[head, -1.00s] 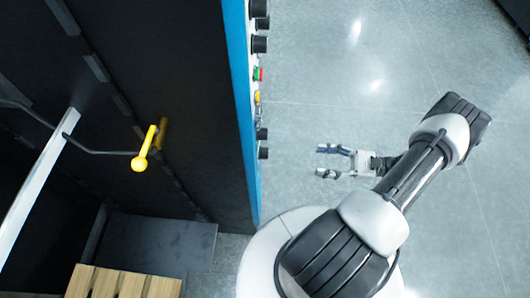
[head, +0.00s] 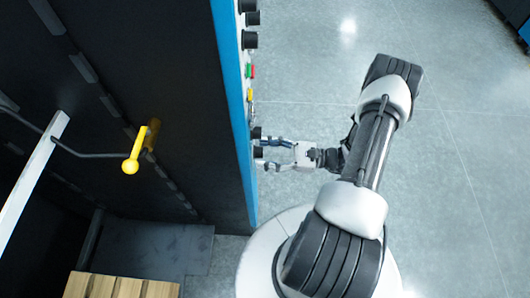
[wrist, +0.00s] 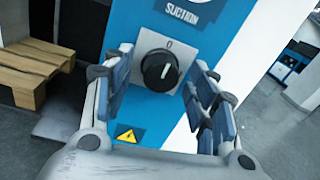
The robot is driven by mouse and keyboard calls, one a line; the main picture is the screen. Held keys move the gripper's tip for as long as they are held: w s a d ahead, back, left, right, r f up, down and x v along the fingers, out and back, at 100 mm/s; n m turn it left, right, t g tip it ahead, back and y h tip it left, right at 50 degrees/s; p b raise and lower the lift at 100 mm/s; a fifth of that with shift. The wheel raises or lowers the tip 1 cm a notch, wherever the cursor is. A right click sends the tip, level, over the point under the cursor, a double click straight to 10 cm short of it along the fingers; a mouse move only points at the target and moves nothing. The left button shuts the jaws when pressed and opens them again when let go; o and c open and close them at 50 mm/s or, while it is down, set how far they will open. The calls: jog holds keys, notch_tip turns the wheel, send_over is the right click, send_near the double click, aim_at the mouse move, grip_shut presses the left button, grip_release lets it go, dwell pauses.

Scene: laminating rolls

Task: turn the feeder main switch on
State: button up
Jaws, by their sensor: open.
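A black rotary knob (wrist: 158,72) on a pale square plate marked "0" at its top sits on the blue-and-white panel in the wrist view. Its white pointer line stands nearly upright, tilted slightly right toward the 0. I cannot read a label that names this knob as the feeder switch. My gripper (wrist: 161,60) is open, one finger on each side of the knob, with gaps visible. In the head view my gripper (head: 261,152) reaches the panel's lowest knob, and its fingertips are close to the panel face.
A yellow warning sticker (wrist: 127,134) is below the knob. More knobs (head: 249,40) and a green and red button (head: 251,71) line the panel. A wooden pallet (head: 120,285) and yellow-handled lever (head: 131,165) are left.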

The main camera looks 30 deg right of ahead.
jog(key=shift+w+a, duration=0.2)
jog(key=shift+a, duration=0.05)
jog(key=shift+c, duration=0.5)
jog(key=c, duration=1)
